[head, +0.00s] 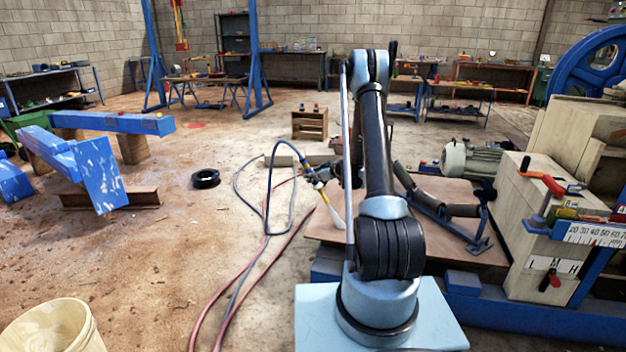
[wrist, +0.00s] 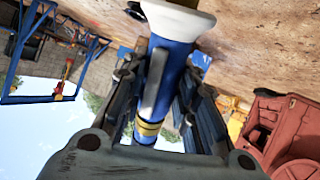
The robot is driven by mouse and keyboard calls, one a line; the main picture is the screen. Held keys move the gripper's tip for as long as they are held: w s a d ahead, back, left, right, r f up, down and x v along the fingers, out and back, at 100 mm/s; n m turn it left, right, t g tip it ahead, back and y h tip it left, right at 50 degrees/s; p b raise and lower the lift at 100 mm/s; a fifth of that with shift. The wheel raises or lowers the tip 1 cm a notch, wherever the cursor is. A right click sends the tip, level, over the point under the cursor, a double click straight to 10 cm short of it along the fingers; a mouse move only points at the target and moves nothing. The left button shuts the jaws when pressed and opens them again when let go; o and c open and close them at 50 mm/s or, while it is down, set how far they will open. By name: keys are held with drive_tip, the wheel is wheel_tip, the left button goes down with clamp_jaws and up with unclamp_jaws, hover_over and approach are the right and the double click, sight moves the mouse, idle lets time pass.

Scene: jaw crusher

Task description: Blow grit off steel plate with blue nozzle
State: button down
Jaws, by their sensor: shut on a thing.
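My gripper (head: 336,174) is shut on the blue nozzle (wrist: 174,58). In the wrist view the fingers of my gripper (wrist: 170,85) lie on both sides of its blue body, which has a yellow band and a flared whitish end. In the head view a blue hose (head: 273,160) arches up to the nozzle (head: 319,185), and a pale tapered end points down to the right. A flat brownish plate (head: 458,222) lies on the floor to the right, partly behind my arm. I cannot tell for sure that it is the steel plate, and no grit can be made out on it.
Rollers on a blue frame (head: 440,212) rest on the brown plate. Red and blue hoses trail over the floor to the left. A black coil (head: 206,179), a wooden crate (head: 310,123) and a bucket (head: 55,328) stand apart. A pale machine housing (head: 537,225) blocks the right.

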drive_tip(key=w, duration=1)
drive_tip(key=shift+w, duration=0.2)
idle(1.3)
idle(1.1)
drive_tip(key=shift+r, duration=0.1)
drive_tip(key=s+d+r+m+t+h, duration=0.1)
drive_tip(key=s+d+r+m, duration=0.1)
drive_tip(key=s+r, duration=0.4)
drive_tip(key=s+d+r+m+t+h, duration=0.1)
drive_tip(key=s+d+r+m+h, duration=0.1)
drive_tip(key=s+d+r, duration=0.3)
drive_tip(key=s+d+r+m+t+h, duration=0.1)
drive_tip(key=s+d+r+h, duration=0.1)
drive_tip(key=s+d+r, duration=0.2)
drive_tip(key=s+r, duration=0.3)
drive_tip(key=s, duration=0.3)
drive_tip(key=shift+r+m, duration=0.4)
drive_tip(key=shift+w, duration=0.1)
